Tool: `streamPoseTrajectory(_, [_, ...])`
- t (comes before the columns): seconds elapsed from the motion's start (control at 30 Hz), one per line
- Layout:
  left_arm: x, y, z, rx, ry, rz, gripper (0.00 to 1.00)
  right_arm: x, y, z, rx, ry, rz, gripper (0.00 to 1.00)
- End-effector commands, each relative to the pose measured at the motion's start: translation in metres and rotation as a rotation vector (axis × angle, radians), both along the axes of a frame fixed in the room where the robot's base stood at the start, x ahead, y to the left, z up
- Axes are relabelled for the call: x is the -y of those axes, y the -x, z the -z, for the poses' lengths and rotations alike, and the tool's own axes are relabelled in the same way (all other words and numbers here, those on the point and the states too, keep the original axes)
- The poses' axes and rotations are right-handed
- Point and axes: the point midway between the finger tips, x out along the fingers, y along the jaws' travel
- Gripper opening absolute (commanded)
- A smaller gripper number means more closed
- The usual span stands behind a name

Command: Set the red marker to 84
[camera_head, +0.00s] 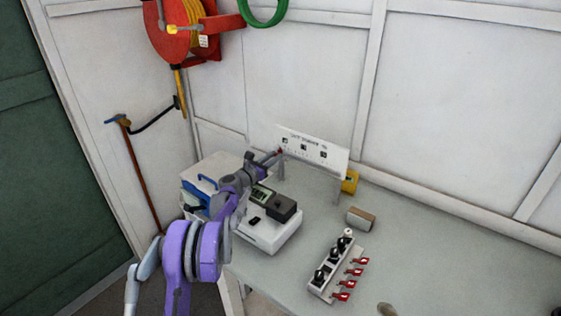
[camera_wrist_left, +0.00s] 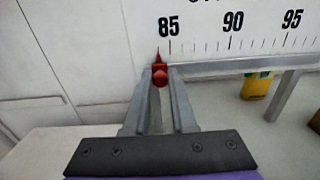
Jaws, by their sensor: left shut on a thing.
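The red marker (camera_wrist_left: 159,74) sits at the lower edge of a white scale board (camera_wrist_left: 205,38), its pointed tip up. In the left wrist view the tip is a little left of the 85 mark, roughly one small division; 90 and 95 are further right. My left gripper (camera_wrist_left: 160,78) is shut on the marker, with one finger on each side of it. In the head view my left gripper (camera_head: 276,156) reaches the left end of the scale board (camera_head: 318,151), where the marker is mostly hidden. My right gripper is not in view.
Below my left arm stands a white device (camera_head: 268,236) with a dark box. A yellow object (camera_head: 350,181) is behind the board's right leg. A brown block (camera_head: 361,218) and a switch strip (camera_head: 334,262) lie to the right. The table's right part is mostly clear.

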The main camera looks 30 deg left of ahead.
Motion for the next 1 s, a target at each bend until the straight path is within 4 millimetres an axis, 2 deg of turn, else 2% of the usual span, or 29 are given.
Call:
streamPoseTrajectory(0.03, [-0.005,0.0,-0.001,0.0,0.001,-0.01,0.0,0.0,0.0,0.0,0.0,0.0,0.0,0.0])
streamPoseTrajectory(0.2, [-0.006,0.0,-0.001,0.0,0.001,-0.013,0.0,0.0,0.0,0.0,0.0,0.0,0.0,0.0])
streamPoseTrajectory(0.23, [-0.006,0.0,-0.001,0.0,0.001,-0.013,0.26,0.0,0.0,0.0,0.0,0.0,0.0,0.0])
streamPoseTrajectory(0.37, [-0.006,0.0,-0.001,0.0,0.001,-0.013,0.49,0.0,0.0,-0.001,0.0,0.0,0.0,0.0])
streamPoseTrajectory(0.73, [-0.005,0.005,0.0,-0.001,0.001,-0.01,0.5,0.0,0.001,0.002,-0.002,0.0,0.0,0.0])
streamPoseTrajectory(0.87, [-0.006,0.023,0.002,-0.002,0.001,-0.01,0.5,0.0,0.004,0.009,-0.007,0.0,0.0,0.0])
streamPoseTrajectory(1.0, [-0.009,0.052,0.003,-0.002,0.001,-0.012,0.5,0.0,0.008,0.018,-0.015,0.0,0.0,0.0])
